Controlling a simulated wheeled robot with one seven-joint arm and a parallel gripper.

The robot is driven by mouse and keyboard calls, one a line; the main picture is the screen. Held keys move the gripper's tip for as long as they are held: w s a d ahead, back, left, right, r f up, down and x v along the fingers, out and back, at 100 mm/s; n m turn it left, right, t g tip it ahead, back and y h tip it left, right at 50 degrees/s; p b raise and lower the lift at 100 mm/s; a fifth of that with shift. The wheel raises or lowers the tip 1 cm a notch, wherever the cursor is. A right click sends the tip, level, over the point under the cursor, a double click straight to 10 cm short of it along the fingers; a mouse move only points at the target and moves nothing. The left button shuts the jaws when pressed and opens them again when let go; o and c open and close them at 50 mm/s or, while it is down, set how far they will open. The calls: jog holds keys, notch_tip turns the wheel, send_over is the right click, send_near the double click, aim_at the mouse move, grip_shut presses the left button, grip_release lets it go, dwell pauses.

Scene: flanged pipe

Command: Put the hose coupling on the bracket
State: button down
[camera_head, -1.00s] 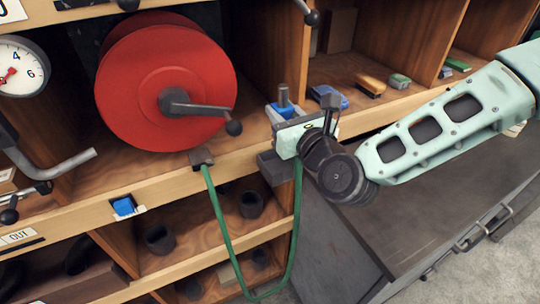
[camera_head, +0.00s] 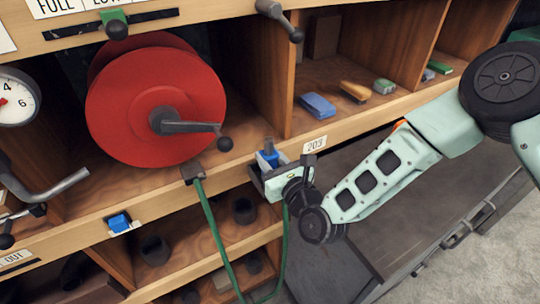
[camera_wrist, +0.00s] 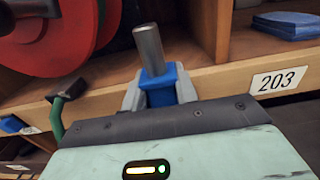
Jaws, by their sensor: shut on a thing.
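The hose coupling (camera_head: 268,158) is a blue piece with a grey metal stub on top. My gripper (camera_head: 267,164) is shut on it in front of the wooden shelf edge. In the wrist view the blue coupling (camera_wrist: 161,84) stands nearly upright, stub up, between the grey fingers of my gripper (camera_wrist: 160,93). A green hose (camera_head: 215,235) hangs in a loop from a dark fitting below the red reel and rises towards my gripper. A small blue-and-white fixture (camera_head: 120,222) sits on the shelf edge to the left; I cannot tell whether it is the bracket.
The red reel (camera_head: 150,110) with its crank stands left of my gripper. A label 203 (camera_head: 315,145) is on the shelf edge to the right. A dark bench (camera_head: 400,210) lies below my arm. Loose blocks (camera_head: 318,106) lie in the right compartment.

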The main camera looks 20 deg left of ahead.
jog(key=shift+f, duration=0.15)
jog(key=c, duration=1.1)
grip_release()
